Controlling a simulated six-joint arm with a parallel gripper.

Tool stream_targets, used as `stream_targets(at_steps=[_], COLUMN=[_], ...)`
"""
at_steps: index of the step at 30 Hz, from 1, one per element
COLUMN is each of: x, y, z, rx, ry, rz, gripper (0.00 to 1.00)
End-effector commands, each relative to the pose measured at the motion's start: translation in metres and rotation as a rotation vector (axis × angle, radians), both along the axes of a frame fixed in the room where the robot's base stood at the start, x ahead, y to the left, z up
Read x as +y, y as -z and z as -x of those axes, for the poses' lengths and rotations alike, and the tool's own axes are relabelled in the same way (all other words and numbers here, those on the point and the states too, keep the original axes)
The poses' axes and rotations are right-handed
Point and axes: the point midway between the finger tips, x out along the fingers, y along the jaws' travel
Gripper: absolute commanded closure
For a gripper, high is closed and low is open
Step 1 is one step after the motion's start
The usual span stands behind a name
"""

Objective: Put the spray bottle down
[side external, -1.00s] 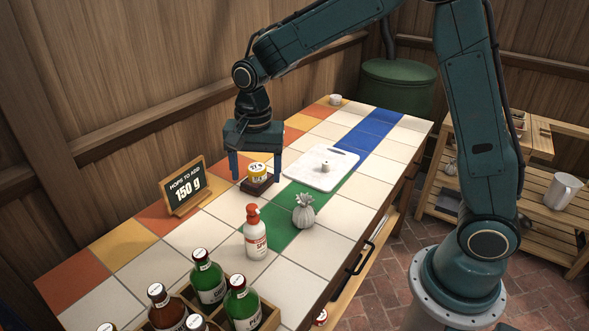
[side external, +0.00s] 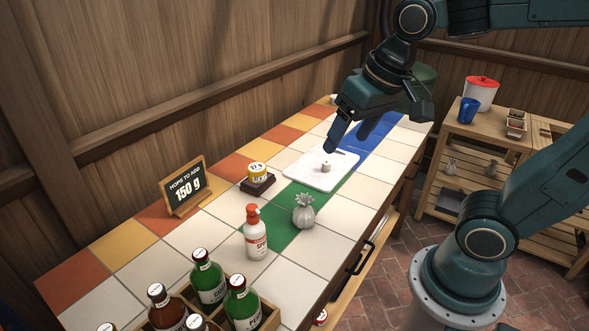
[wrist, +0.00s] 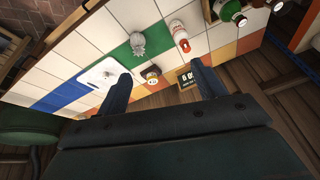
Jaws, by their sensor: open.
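The spray bottle (side external: 255,236), white with a red top and red label, stands upright on the pale tiles at the front of the counter, beside the green tile strip. It also shows in the wrist view (wrist: 178,36), up and right of centre. My gripper (side external: 347,146) is open and empty, raised above the white board on the far half of the counter, well apart from the bottle. In the wrist view its two blue fingers (wrist: 162,88) stand wide apart with nothing between them.
A crate of bottles (side external: 262,318) stands in front of the spray bottle. A grey pinecone-shaped item (side external: 304,211) is to its right.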

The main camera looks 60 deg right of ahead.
Motion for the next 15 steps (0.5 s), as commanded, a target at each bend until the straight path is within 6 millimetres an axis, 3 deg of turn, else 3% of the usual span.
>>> stream_targets(at_steps=[6,15], x=[-0.005,-0.008], y=[0.000,0.005], z=[0.040,0.064], rx=[-0.076,-0.119], ry=[-0.139,-0.234], rz=[0.067,0.121], gripper=[0.31,0.31])
